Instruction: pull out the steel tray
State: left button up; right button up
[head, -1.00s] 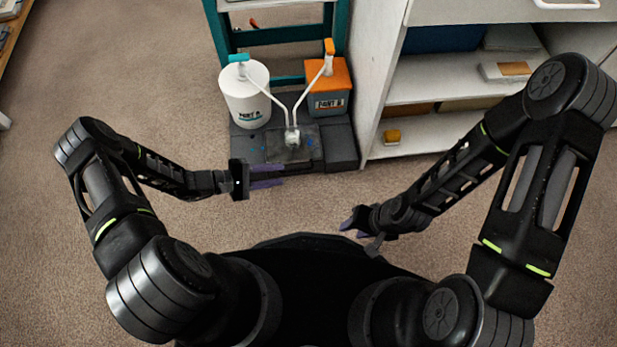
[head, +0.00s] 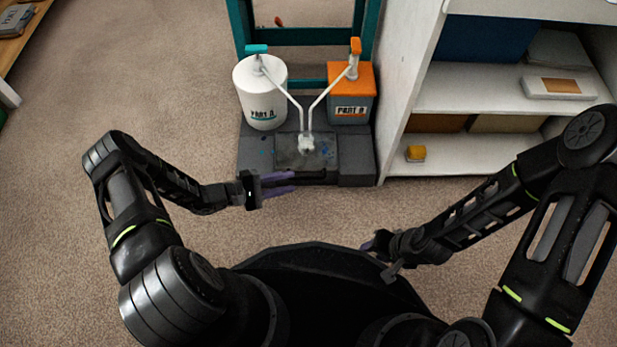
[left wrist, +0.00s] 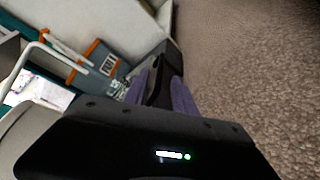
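The steel tray (head: 289,157) is a grey, blue-stained plate in the dark base of the dispenser stand, with a small pale cup (head: 306,144) on it under the two spouts. A dark handle (head: 314,176) runs along its front. My left gripper (head: 294,182) is open, its purple fingers apart at the left end of the handle. In the left wrist view a dark bar, seemingly the handle, lies between the fingers (left wrist: 160,92); contact cannot be told. My right gripper (head: 372,244) is low at the right, away from the stand, its fingers partly hidden.
A white jug (head: 262,95) and an orange-topped grey container (head: 350,95) stand on the base behind the tray. A white shelf unit (head: 425,90) stands close on the right. The carpet (head: 200,110) left and in front of the stand is clear.

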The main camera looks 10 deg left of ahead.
aim_at(303, 179)
pick_arm(q)
jog(key=b+x, duration=0.2)
jog(key=x, duration=0.5)
jog(key=shift+w+d, duration=0.1)
jog(key=shift+d, duration=0.1)
jog(key=shift+c, duration=0.5)
grip_shut()
dwell(0.7)
